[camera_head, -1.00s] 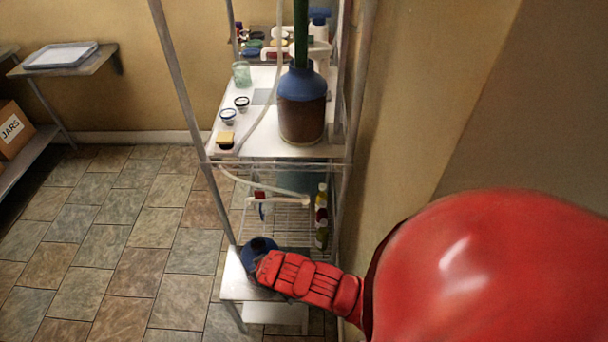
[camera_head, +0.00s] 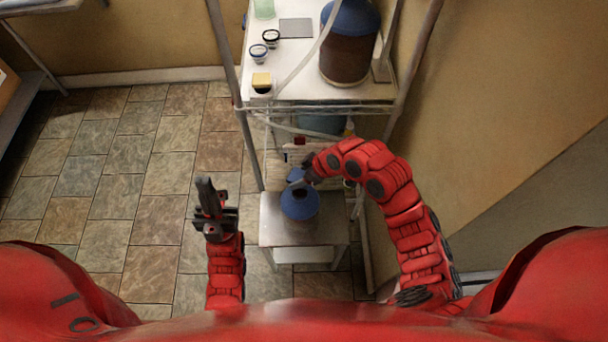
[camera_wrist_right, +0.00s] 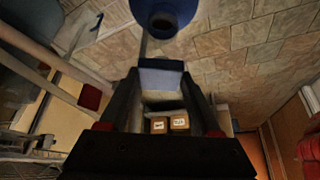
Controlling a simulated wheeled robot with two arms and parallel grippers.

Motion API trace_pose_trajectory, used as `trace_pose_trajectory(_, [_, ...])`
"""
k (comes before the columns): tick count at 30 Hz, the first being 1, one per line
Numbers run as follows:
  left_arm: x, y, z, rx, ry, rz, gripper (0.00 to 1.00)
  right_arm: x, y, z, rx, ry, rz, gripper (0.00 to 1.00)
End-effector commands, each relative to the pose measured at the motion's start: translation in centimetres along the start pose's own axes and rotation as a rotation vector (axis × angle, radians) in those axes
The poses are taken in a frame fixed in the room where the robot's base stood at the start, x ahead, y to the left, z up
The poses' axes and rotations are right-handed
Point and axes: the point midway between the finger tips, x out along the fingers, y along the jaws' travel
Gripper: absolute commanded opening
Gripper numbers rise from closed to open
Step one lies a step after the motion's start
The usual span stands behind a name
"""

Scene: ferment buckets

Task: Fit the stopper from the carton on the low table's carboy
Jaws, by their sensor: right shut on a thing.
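The blue carboy (camera_head: 299,207) stands upright on the low table (camera_head: 275,232), its dark mouth open upward. In the right wrist view the carboy (camera_wrist_right: 183,10) shows at the top, mouth uncovered. My right gripper (camera_head: 306,170) is just behind the carboy's mouth in the head view. It is shut on a small blue-grey piece, which looks like the stopper (camera_wrist_right: 161,76), apart from the mouth. My left gripper (camera_head: 208,200) hangs over the floor left of the low table; its finger gap is unclear. I cannot tell which carton the stopper came from.
A wire rack's white shelf (camera_head: 300,75) stands behind the low table, with a larger brown-filled carboy (camera_head: 346,50), small jars and a hose. Rack posts and a wall (camera_head: 480,120) bound the right. Tiled floor (camera_head: 130,190) is free to the left. Labelled boxes (camera_wrist_right: 180,120) show far off.

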Motion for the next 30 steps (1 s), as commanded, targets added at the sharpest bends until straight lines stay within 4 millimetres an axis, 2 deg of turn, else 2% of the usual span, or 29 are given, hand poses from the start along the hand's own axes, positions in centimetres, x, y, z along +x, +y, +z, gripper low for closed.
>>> trace_pose_trajectory(18, [-3.2,0.2,0.6,0.0,0.0,0.0,0.0,4.3,0.1,2.5,-0.002,0.0,0.002,0.1])
trace_pose_trajectory(30, [-3.4,0.2,0.6,0.0,0.0,0.0,0.0,4.5,0.1,2.7,-0.002,-0.002,0.002,0.1])
